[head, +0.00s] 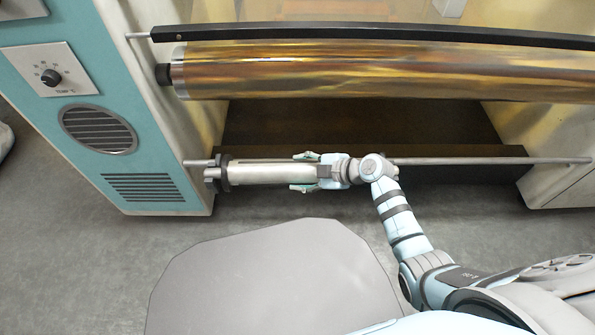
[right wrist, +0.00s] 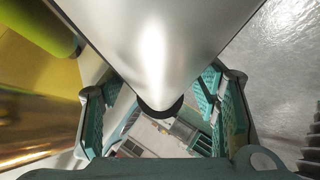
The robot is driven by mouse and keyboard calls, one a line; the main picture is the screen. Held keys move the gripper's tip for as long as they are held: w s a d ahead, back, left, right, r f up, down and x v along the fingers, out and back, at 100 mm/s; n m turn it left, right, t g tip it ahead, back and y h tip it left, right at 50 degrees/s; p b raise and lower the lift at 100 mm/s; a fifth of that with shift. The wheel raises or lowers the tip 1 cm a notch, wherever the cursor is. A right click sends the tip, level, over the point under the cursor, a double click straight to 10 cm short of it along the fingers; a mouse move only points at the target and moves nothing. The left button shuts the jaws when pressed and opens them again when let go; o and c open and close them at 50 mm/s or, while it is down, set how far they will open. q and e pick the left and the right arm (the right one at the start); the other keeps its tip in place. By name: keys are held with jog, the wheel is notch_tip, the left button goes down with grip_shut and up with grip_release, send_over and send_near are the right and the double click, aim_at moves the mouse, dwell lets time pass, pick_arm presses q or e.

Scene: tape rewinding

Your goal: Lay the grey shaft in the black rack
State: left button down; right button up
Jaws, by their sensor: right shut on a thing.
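The pale grey shaft (head: 262,174) lies level in the head view, with a black collar and a short grey stub at its left end. My right gripper (head: 304,172) points left along it, with a finger on each side, shut on it. In the right wrist view the smooth grey shaft (right wrist: 155,45) fills the upper middle between the teal finger pads of my right gripper (right wrist: 155,112), and its dark end shows. I cannot make out the black rack in either view. My left gripper is not in view.
A thin grey rod (head: 470,160) runs across just behind the shaft, along a dark brown ledge. A large shiny gold roll (head: 380,72) and a black bar (head: 370,34) lie above. A teal and cream cabinet (head: 130,110) stands left. Grey floor (head: 90,270) is open in front.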

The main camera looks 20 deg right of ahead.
jog(key=o, duration=1.8)
jog(key=shift+c, duration=0.2)
jog(key=shift+s+f, duration=0.1)
jog(key=shift+f, duration=0.05)
jog(key=v, duration=1.2)
